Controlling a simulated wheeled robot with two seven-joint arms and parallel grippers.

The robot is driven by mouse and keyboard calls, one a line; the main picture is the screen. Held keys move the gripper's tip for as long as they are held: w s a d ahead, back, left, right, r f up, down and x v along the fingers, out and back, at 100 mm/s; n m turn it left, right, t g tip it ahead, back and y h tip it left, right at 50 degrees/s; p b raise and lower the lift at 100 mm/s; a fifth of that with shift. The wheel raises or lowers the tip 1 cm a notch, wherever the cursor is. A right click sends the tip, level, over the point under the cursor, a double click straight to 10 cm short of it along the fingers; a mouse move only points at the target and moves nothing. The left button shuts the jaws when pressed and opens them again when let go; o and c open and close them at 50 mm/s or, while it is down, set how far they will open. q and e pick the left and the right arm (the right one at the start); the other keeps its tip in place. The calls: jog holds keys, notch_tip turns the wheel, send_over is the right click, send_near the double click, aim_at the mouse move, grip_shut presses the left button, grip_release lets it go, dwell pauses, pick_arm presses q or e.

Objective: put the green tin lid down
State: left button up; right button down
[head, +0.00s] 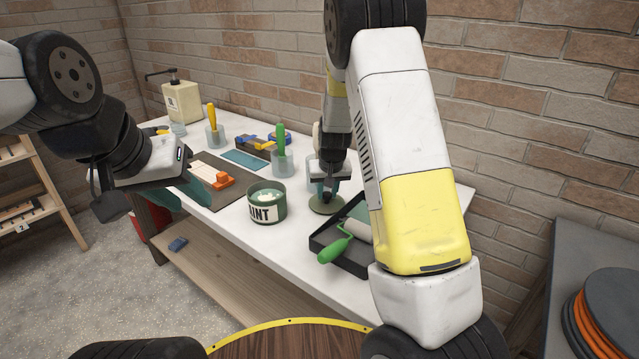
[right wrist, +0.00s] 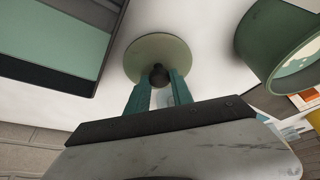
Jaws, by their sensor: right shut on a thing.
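The green tin lid (head: 324,205) is a round disc with a dark knob, level at the white table top between the paint tin and the roller tray. My right gripper (head: 329,184) is above it, shut on the knob. In the right wrist view, the gripper's teal fingers (right wrist: 159,80) pinch the knob below the pale green disc of the lid (right wrist: 150,48). I cannot tell whether the lid touches the table. The open green paint tin (head: 267,206) stands left of the lid. My left gripper (head: 203,189) is at the table's front left; its finger gap is unclear.
A black roller tray (head: 322,237) with a green-handled roller (head: 333,250) lies right of the lid. Cups with yellow and green handled tools (head: 282,160) stand behind. An orange block (head: 222,181) sits on a dark mat. A white table patch lies around the lid.

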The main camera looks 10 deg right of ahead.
jog(key=shift+f, duration=0.1)
jog(key=c, duration=1.1)
grip_release()
jog(key=s+r+y, duration=0.3)
jog(key=s+r, duration=1.6)
jog(key=r, duration=0.2)
jog(key=shift+n+t+h, duration=0.3)
jog(key=shift+t+h, duration=0.1)
jog(key=shift+t, duration=0.5)
jog(key=s+r, duration=0.1)
jog(key=s, duration=0.3)
jog(key=s+r, duration=0.1)
jog(key=s, duration=0.9)
jog(key=shift+s+d+r, duration=0.2)
jog(key=shift+d+r, duration=0.15)
jog(key=shift+r, duration=0.05)
